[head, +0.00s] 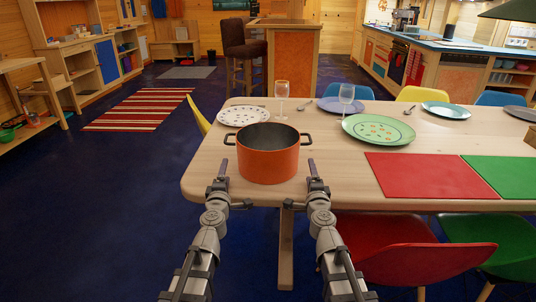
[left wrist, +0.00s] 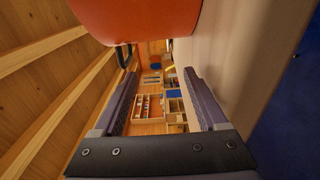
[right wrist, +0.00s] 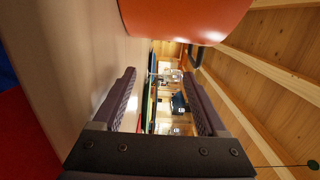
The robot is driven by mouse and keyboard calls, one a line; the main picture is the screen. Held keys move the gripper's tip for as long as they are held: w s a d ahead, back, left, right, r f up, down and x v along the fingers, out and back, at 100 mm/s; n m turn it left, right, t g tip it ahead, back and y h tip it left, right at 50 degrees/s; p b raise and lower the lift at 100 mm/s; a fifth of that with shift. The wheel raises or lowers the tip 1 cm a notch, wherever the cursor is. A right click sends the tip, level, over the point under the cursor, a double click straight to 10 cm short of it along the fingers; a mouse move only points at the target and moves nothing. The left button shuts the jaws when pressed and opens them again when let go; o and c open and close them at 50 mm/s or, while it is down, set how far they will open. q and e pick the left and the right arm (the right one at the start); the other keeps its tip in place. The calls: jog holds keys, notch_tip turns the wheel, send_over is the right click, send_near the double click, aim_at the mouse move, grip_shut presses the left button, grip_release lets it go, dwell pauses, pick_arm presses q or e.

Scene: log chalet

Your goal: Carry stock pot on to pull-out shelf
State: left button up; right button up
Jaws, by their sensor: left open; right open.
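The orange stock pot (head: 268,160) stands upright on the near left end of the wooden dining table (head: 340,180). It has a dark interior and a dark handle on each side. My left gripper (head: 220,172) is open, low and just left of the pot, near the table edge. My right gripper (head: 314,172) is open, just right of the pot. The pot's side shows at the top of the left wrist view (left wrist: 140,15) and of the right wrist view (right wrist: 185,18). Nothing is between the fingers of either gripper. I cannot make out a pull-out shelf for certain.
A spotted plate (head: 243,116), a green plate (head: 379,130) and two wine glasses (head: 281,92) stand behind the pot. Red (head: 425,176) and green mats lie to the right. A red chair (head: 415,255) is close to my right arm. The dark blue floor at left is open.

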pick_arm(q)
jog(key=w, duration=1.2)
pick_arm(e)
jog(key=w, duration=1.2)
jog(key=shift+a, duration=0.1)
pick_arm(q)
jog(key=shift+s+d, duration=0.2)
jog(key=shift+d, duration=0.35)
pick_arm(e)
jog(key=shift+s+a, duration=0.2)
jog(key=shift+a, duration=0.35)
pick_arm(q)
jog(key=shift+d, duration=0.15)
pick_arm(e)
jog(key=shift+a, duration=0.1)
